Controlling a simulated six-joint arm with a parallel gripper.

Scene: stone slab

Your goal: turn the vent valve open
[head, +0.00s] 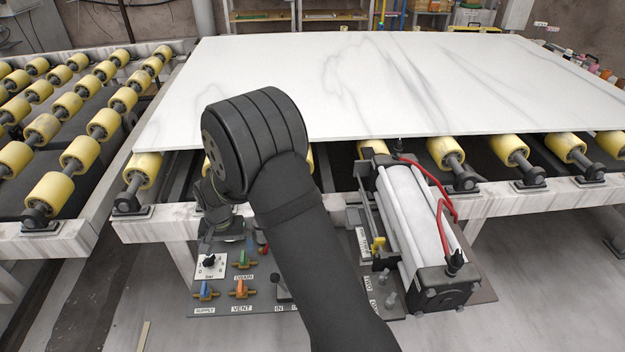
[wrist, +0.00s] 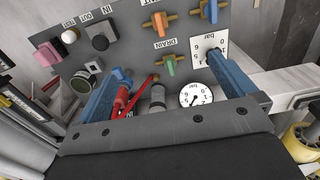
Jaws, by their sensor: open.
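The vent valve (head: 240,289) has an orange handle, low on the dark panel in the head view, above its VENT label. In the wrist view the vent valve (wrist: 159,22) is near the top edge. Its handle stands across the brass pipe stubs. My gripper (wrist: 167,66) is open, its two blue fingers wide apart, with nothing gripped. The vent handle lies beyond the fingertips, clear of both. The green drain handle (wrist: 170,62) shows between the fingertips; I cannot tell how far below them it is. In the head view my wrist hides most of the gripper.
The blue supply handle (head: 204,291) sits left of the vent valve. A dial plate (head: 211,266) is above it; my right finger overlaps its knob in the wrist view. A red lever (wrist: 122,97) and gauge (wrist: 196,95) are close by. A cylinder (head: 415,225) lies right; a slab (head: 380,85) is behind.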

